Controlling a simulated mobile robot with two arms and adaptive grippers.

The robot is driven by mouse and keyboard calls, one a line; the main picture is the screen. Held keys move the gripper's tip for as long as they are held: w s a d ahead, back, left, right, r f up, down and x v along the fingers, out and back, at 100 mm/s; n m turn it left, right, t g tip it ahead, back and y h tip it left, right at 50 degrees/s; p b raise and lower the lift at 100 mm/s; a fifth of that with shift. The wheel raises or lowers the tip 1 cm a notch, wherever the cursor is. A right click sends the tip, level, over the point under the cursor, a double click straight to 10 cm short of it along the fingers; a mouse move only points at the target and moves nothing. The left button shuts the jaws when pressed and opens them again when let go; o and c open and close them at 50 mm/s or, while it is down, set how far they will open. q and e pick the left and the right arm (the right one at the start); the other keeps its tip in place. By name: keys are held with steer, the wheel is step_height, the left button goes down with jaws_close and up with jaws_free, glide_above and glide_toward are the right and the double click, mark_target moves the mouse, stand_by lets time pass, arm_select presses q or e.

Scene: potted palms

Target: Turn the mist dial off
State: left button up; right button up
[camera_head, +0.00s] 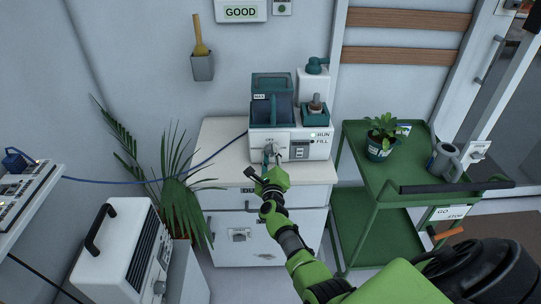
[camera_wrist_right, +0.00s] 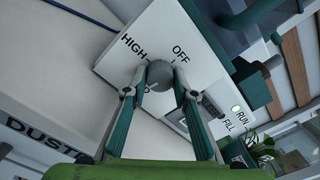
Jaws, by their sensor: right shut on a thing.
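The mist dial (camera_wrist_right: 160,74) is a round grey knob on the white front panel of the mist machine (camera_head: 306,146). In the right wrist view, OFF is printed to its upper right and HIGH to its upper left. A third label below it is partly hidden. A pale mark shows on the knob's lower left, but its exact setting is hard to read. My right gripper (camera_wrist_right: 158,88) is shut on the dial, one fingertip on each side. In the head view the right gripper (camera_head: 271,154) covers most of the dial. My left gripper is not in view.
The machine stands on a white cabinet (camera_head: 222,140). RUN and FILL lights (camera_head: 312,135) sit right of the dial. A green cart (camera_head: 362,150) with a potted plant (camera_head: 382,137) and watering can (camera_head: 443,158) is on the right. Palm fronds (camera_head: 178,195) and a blue cable lie left.

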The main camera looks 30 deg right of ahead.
steer(key=n, duration=0.4)
steer(key=shift+n, duration=0.3)
steer(key=n+p, duration=0.1)
steer(key=n, duration=0.4)
steer(key=n+p, duration=0.1)
steer(key=n, duration=0.5)
steer(key=shift+r, duration=0.1)
steer(key=n+p, duration=0.1)
steer(key=n, duration=0.8)
steer(key=shift+a, duration=0.1)
steer(key=n, duration=0.9)
steer(key=n+b, duration=0.1)
steer(key=n, duration=0.3)
steer(key=shift+n, duration=0.4)
